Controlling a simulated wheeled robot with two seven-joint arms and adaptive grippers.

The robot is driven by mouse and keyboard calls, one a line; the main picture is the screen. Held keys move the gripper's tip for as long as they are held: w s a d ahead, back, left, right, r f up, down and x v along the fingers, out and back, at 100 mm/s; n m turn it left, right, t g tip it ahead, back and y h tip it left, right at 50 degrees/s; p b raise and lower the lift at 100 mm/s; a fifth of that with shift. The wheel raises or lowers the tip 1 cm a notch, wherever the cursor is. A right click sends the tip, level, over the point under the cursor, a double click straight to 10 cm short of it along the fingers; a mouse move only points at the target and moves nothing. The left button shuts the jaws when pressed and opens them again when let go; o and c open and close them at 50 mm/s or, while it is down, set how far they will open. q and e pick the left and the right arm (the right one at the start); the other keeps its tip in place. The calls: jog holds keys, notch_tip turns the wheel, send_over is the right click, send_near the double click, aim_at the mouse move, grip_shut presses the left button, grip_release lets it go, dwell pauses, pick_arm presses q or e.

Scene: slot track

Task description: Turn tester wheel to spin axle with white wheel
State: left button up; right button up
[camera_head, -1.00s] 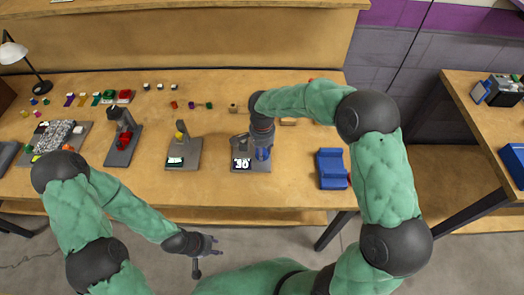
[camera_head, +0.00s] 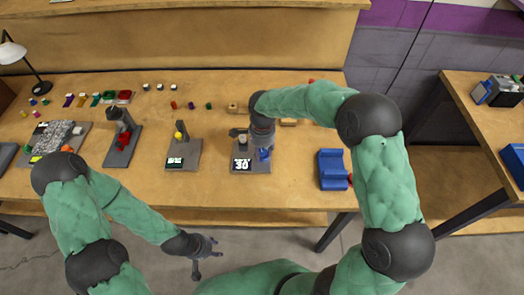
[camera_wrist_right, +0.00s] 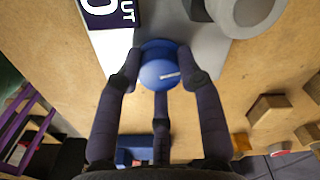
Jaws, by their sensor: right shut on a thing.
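The tester is a grey base (camera_head: 250,169) with a black-and-white display (camera_head: 242,164), standing on the bench at the middle front. Its blue tester wheel (camera_wrist_right: 161,68) is round with a small white mark. My right gripper (camera_wrist_right: 160,75) is shut on this wheel, with fingers around it from the sides and below in the wrist view. A pale grey-white ring-shaped wheel (camera_wrist_right: 243,12) sits beside it, cut off at the top edge; the axle cannot be made out. My left gripper (camera_head: 208,257) is open and empty, in front of the bench.
A similar grey stand with a yellow part (camera_head: 182,152) is left of the tester. A grey stand with a red part (camera_head: 122,138) is further left. A blue holder (camera_head: 333,170) is to the right. Small wooden blocks (camera_wrist_right: 268,110) lie near the tester.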

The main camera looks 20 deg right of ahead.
aim_at(263, 152)
jog(key=shift+d, duration=0.1)
jog(key=o, duration=1.1)
jog(key=shift+o, duration=0.2)
notch_tip(263, 152, up, 12)
